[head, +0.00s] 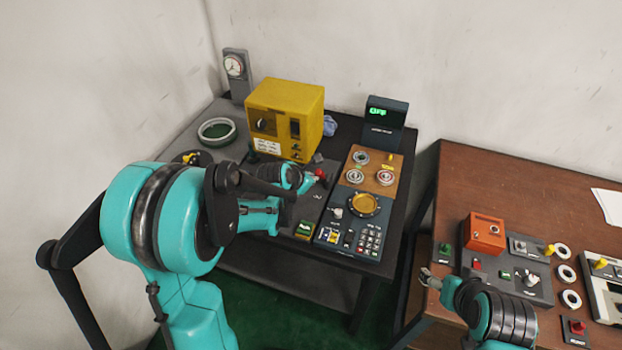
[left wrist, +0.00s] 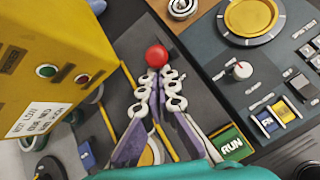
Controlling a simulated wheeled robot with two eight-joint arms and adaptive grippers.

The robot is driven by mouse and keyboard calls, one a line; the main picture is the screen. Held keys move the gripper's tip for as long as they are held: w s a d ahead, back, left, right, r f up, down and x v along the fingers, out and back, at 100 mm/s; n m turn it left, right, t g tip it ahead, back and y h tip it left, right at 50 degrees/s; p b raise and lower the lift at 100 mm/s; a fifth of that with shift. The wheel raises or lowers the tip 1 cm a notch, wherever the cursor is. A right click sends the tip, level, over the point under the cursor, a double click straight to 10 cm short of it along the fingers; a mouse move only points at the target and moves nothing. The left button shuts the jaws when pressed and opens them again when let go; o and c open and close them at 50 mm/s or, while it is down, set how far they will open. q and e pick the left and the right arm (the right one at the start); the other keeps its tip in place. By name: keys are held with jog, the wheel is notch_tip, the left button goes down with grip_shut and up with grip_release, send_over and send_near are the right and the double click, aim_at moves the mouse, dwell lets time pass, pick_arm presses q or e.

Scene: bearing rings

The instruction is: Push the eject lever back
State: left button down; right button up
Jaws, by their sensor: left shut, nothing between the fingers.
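The lever shows as a red ball knob (head: 319,173) on the dark panel in front of the yellow machine; which lever it is, I cannot read. The knob also shows in the left wrist view (left wrist: 157,55). My left gripper (head: 309,181) is shut and empty, with its fingertips right at the knob. In the left wrist view, the fingertips (left wrist: 161,78) lie just below the ball, touching it or nearly so. The lever's shaft is hidden behind the ball and fingers. My right gripper (head: 430,278) is by the brown table's left edge, too small to tell its opening.
The yellow machine (head: 284,117) stands close behind the left gripper. A control panel with a gold dish (head: 363,204) and keypad lies to its right. A green RUN block (left wrist: 231,142) is near the fingers. An orange box (head: 483,233) and several rings sit on the brown table.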

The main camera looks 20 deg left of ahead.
pick_arm(q)
jog(key=shift+w+r, duration=0.15)
jog(key=shift+r, duration=0.05)
jog(key=w+r+g+p, duration=0.1)
jog(key=w+r+p, duration=0.1)
jog(key=w, duration=0.5)
jog(key=shift+w+d+r+p, duration=0.15)
jog(key=shift+r+p, duration=0.2)
jog(key=shift+r, duration=0.3)
jog(key=shift+r, duration=0.1)
jog(key=v, duration=1.2)
dwell(0.4)
